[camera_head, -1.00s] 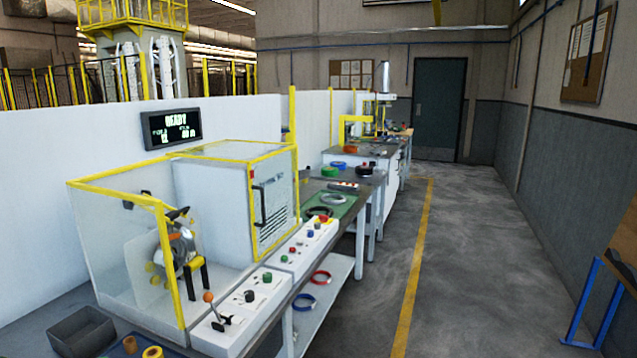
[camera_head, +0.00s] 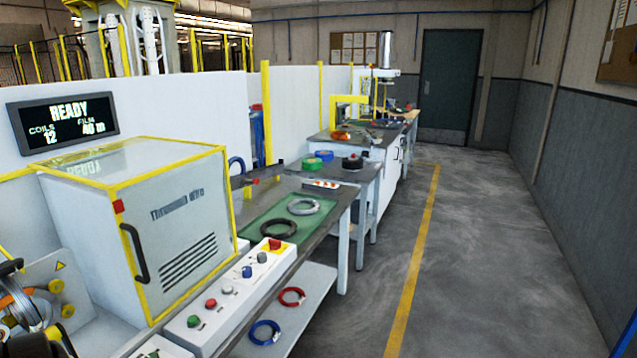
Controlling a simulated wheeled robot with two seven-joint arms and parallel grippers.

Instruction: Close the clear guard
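The clear guard (camera_head: 178,240) is a yellow-framed see-through panel at the left. It stands in front of the white machine housing, whose vent slots and lettering show through it. Its black handle (camera_head: 135,253) is on its left edge, with a small red block (camera_head: 118,206) at the upper left corner. The wrapping ring (camera_head: 22,305) shows at the lower left, cut off by the picture edge. No guard panel is visible across the part of its front that I see. Neither of my grippers is in view.
The control panel (camera_head: 228,292) with coloured buttons runs along the bench front. A green mat (camera_head: 268,229) with wire coils lies beyond. A display (camera_head: 63,117) reads READY. A lower shelf (camera_head: 300,318) holds red and blue coils. The floor (camera_head: 480,260) at the right is clear.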

